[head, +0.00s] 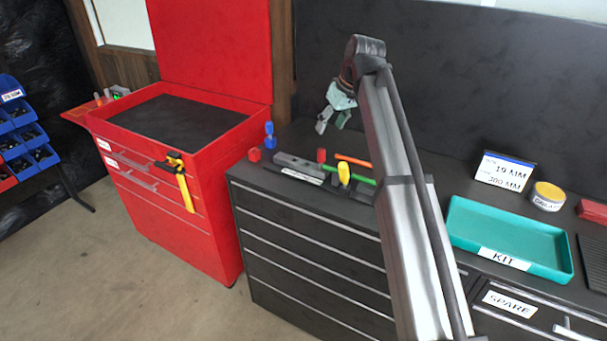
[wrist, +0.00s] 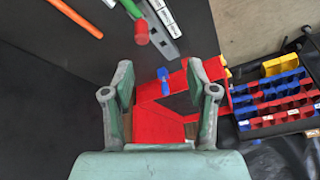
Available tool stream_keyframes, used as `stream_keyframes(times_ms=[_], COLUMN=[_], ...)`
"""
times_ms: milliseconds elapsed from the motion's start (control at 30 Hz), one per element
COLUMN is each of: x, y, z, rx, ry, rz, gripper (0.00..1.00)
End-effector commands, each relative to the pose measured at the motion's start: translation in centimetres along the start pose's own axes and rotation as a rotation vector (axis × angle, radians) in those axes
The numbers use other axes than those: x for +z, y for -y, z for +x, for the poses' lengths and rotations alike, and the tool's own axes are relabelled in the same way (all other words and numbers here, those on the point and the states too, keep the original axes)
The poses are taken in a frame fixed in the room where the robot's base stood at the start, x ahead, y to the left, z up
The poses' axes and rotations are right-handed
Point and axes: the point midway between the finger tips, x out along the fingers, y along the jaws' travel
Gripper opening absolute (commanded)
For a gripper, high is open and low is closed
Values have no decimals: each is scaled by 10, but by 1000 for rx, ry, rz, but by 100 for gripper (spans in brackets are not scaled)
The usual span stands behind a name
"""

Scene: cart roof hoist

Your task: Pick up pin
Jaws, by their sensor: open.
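My gripper (head: 331,124) is open and empty, raised above the back of the black cabinet top. In the wrist view its two fingers (wrist: 160,80) stand wide apart with nothing between them at the fingertips. No item is marked as the pin, and I cannot tell which one it is. Slim candidates lie on the cabinet top below and in front of the gripper: an orange rod (head: 353,160), also in the wrist view (wrist: 75,18), and a green rod (head: 362,180), partly hidden by my arm.
A grey bar (head: 298,166), yellow-handled item (head: 344,172), and blue piece (head: 270,135) are on the black cabinet (head: 300,225). A red tool chest (head: 205,215) with raised lid stands left. A teal kit tray (head: 508,238), label stand (head: 503,171) and tin (head: 547,196) are right.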

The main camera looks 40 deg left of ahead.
Motion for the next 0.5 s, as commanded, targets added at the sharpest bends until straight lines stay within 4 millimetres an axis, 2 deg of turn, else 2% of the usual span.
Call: stream_keyframes(times_ms=[33, 100, 233, 367, 500], x=[-3, -4, -5, -6, -6], y=[-14, -25, -32, -33, -35], z=[-6, -15, -16, 1, 29], rx=[34, 67, 90, 89, 88], ry=[-12, -19, -23, -22, -21], rz=[-7, -14, -20, -20, -20], gripper=[58, 58, 58, 58, 58])
